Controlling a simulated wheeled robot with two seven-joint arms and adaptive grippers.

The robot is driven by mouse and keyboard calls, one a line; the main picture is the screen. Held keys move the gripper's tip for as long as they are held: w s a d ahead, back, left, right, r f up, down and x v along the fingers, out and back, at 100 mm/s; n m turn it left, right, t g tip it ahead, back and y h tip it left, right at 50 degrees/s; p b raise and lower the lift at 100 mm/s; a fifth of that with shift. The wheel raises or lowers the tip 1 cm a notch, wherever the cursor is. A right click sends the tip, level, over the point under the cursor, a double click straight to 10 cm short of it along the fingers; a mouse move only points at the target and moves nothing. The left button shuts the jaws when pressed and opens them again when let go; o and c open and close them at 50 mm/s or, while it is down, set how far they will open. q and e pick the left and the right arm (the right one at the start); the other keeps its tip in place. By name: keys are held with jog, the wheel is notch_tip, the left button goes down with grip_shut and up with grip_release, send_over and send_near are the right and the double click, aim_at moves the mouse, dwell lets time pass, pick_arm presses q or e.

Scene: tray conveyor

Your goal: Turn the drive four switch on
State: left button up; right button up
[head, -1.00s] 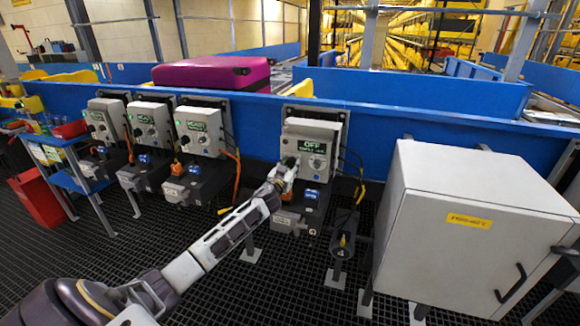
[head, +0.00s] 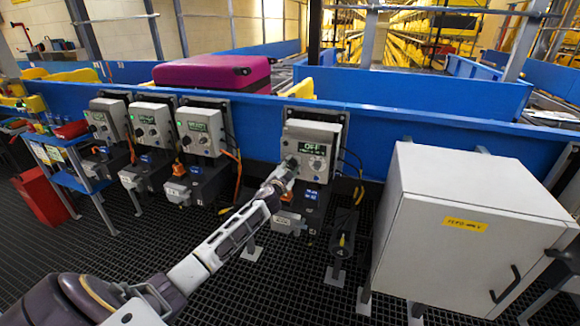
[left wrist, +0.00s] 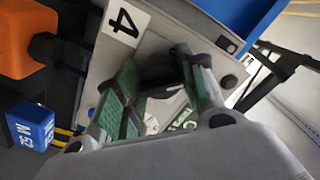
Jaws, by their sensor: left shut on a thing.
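The drive four box (head: 318,134) is a light grey control box mounted on the blue conveyor side. Its screen (head: 315,148) shows OFF in the head view. A white label with a 4 (left wrist: 124,22) is on its panel in the left wrist view. My left gripper (head: 289,166) is at the lower left of the box's front. In the left wrist view its green-padded fingers (left wrist: 153,95) are shut on the dark switch (left wrist: 158,74), which the fingers partly hide. My right gripper is not in view.
Three similar drive boxes (head: 150,122) stand to the left. A large grey cabinet (head: 470,210) stands close on the right. A magenta suitcase (head: 210,73) lies on the conveyor behind. Cables (head: 357,190) hang beside drive four.

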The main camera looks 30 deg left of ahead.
pick_arm(q)
jog(key=m+p, duration=0.1)
jog(key=m, duration=0.4)
jog(key=shift+m+p, duration=0.65)
jog(key=shift+m, duration=1.45)
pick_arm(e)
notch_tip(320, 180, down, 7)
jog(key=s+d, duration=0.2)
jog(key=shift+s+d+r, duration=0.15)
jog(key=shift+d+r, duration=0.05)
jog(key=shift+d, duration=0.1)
pick_arm(q)
jog(key=o, duration=1)
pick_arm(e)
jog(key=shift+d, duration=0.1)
pick_arm(q)
jog(key=shift+s, duration=0.2)
jog(key=v, duration=1.1)
jog(key=shift+s, duration=0.3)
